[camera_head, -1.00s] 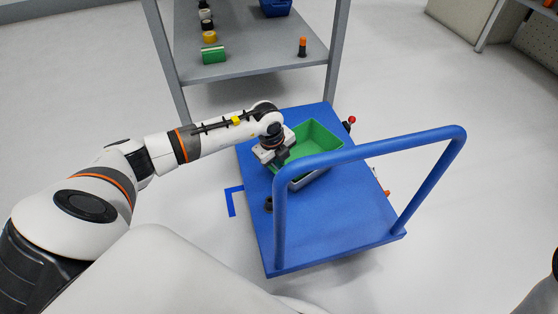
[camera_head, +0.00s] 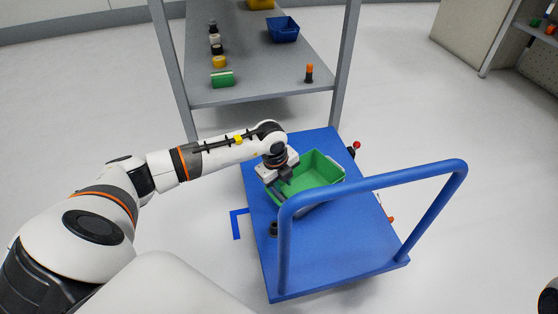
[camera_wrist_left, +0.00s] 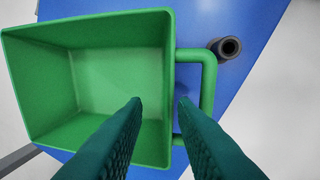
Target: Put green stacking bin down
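The green stacking bin (camera_head: 318,170) is over the blue platform of the cart (camera_head: 345,255), partly hidden by the cart's handle bar. In the left wrist view, the empty green bin (camera_wrist_left: 115,65) has a loop handle on its right side. My left gripper (camera_head: 284,190) is at the bin's left end. In the left wrist view, the left gripper's two fingers (camera_wrist_left: 160,101) stand apart, on either side of the bin's right wall, with gaps visible. They look open. Whether the bin's underside rests flat is hidden. My right gripper is out of view.
The cart's blue handle bar (camera_head: 380,180) rises in front of the bin. A dark hollow cylinder (camera_wrist_left: 229,47) stands on the platform beside the bin.

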